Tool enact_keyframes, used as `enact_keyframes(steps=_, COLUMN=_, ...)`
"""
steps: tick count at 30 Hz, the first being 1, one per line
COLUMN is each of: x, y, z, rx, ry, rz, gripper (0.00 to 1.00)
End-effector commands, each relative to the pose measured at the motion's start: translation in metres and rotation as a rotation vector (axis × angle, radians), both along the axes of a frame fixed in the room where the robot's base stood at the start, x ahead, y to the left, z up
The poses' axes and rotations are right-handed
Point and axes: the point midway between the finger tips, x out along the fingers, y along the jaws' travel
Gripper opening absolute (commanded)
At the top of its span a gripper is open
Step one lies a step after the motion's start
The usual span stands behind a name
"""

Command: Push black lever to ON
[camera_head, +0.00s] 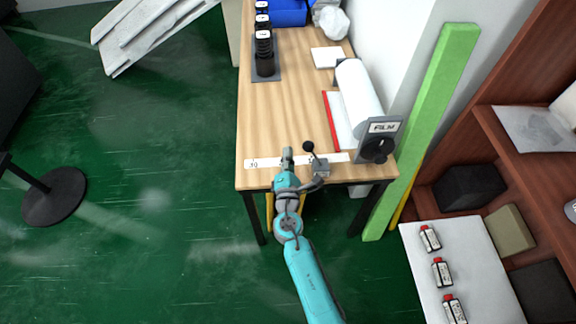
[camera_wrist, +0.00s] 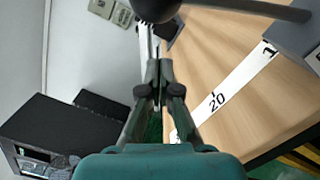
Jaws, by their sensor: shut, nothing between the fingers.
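The black lever (camera_head: 308,147) has a round ball knob on a rod, and stands tilted up from a small grey base (camera_head: 320,166) at the table's front edge. In the wrist view the black knob (camera_wrist: 156,8) fills the top middle and is cut off by the frame. Its rod runs right towards the grey base (camera_wrist: 300,35). My gripper (camera_head: 288,154) is just left of the knob in the head view, fingers together and empty. In the wrist view my gripper (camera_wrist: 158,68) points at a spot just below the knob; I cannot tell whether they touch. No ON mark is readable.
A numbered white strip (camera_head: 262,163) lies along the front of the wooden table (camera_head: 270,120). A FILM dispenser (camera_head: 381,140) with a white roll (camera_head: 358,92) stands right of the lever. Black cylinders (camera_head: 264,62) stand at the back. The table's left middle is clear.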

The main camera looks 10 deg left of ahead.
Motion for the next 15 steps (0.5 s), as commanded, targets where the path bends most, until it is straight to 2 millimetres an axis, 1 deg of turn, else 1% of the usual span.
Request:
enact_keyframes(steps=2, x=0.011, y=0.002, z=0.002, rx=0.000, ry=-0.001, rz=-0.002, gripper=0.00)
enact_keyframes(steps=3, x=0.008, y=-0.005, z=0.003, rx=0.002, ry=0.001, rz=-0.003, gripper=0.00)
enact_keyframes(steps=6, x=0.004, y=-0.015, z=0.009, rx=0.001, ry=0.000, rz=-0.002, gripper=0.00)
enact_keyframes(steps=12, x=0.001, y=-0.029, z=0.016, rx=0.001, ry=0.001, rz=-0.001, gripper=0.00)
enact_keyframes(steps=15, x=0.001, y=-0.032, z=0.019, rx=0.002, ry=0.000, rz=0.000, gripper=0.00)
